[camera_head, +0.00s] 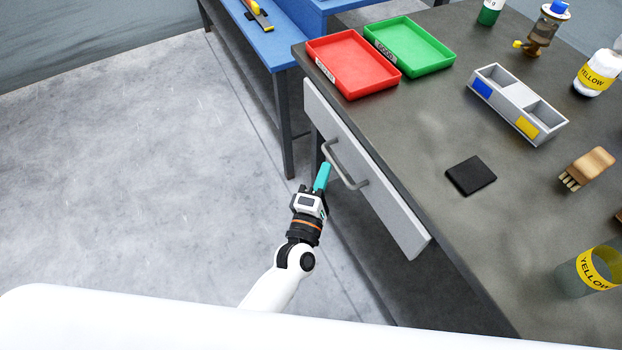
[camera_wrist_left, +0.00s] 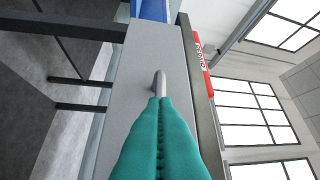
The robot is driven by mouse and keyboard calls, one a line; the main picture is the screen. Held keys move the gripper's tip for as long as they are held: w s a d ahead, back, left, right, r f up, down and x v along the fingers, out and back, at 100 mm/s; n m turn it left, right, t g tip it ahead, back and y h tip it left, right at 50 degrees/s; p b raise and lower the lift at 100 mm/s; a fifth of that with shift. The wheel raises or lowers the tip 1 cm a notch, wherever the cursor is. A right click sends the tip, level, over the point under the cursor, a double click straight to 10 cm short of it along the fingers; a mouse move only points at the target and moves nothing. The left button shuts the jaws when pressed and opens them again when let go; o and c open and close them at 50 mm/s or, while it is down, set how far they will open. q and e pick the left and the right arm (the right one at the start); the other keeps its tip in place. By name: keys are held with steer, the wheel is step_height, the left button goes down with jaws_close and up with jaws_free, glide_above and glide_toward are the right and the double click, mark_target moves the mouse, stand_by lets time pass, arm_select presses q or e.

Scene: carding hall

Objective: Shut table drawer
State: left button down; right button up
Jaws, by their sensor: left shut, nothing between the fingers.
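The table drawer (camera_head: 379,188) has a light grey front with a grey bar handle (camera_head: 343,165), on the near-left side of the dark table (camera_head: 430,120). Its front stands out a little from the table edge. My left gripper (camera_head: 322,178) has teal fingers, shut and empty, just in front of the handle. In the left wrist view the shut fingers (camera_wrist_left: 160,125) point at the drawer front (camera_wrist_left: 145,60), with their tips at the handle (camera_wrist_left: 159,82). I cannot tell whether they touch it. My right gripper is not in view.
On the table stand a red tray (camera_head: 358,66), a green tray (camera_head: 410,48), a grey divided box (camera_head: 507,109), a black pad (camera_head: 471,175), a brush (camera_head: 590,165) and a yellow-labelled container (camera_head: 592,271). A blue table (camera_head: 262,42) stands behind. The floor at left is clear.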

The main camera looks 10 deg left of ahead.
arm_select(q)
steer(key=shift+w+d, duration=0.7)
steer(key=shift+d, duration=0.35)
steer(key=shift+r, duration=0.15)
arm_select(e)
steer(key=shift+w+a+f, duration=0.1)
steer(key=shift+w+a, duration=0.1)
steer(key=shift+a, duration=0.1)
arm_select(q)
steer(key=shift+d, duration=0.1)
steer(key=shift+r, duration=0.1)
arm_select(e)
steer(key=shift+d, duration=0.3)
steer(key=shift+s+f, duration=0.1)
